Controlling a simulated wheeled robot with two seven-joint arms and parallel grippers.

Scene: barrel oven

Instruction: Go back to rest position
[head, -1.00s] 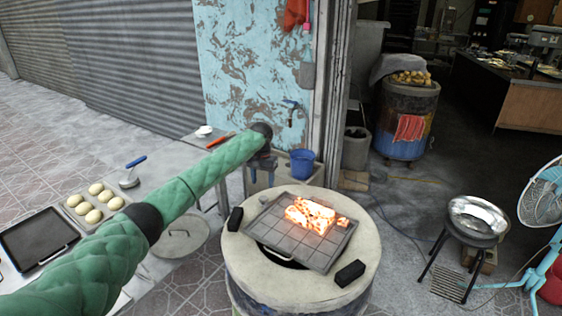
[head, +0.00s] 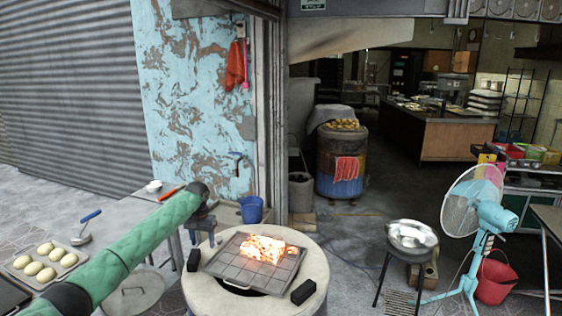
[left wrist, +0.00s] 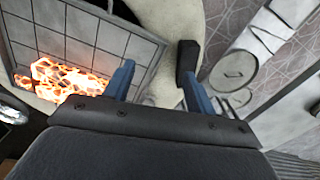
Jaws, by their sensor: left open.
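My left arm, in a green quilted sleeve, comes in from the left in the head view. Its left gripper (head: 202,236) hangs at the left rim of the round barrel oven (head: 310,268), beside a grey gridded metal tray (head: 277,278). Glowing coals (head: 262,248) lie on the tray. In the left wrist view the blue fingers of the left gripper (left wrist: 160,88) are spread apart with nothing between them. The tray's edge (left wrist: 130,40) and the coals (left wrist: 60,82) lie to the left there. My right gripper is not in view.
Two black blocks (head: 194,260) (head: 303,292) sit on the oven rim. A tray of buns (head: 72,258) stands at left. A metal bowl on a stand (head: 411,236) and a blue fan (head: 490,218) stand at right. Floor shows between oven and stand.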

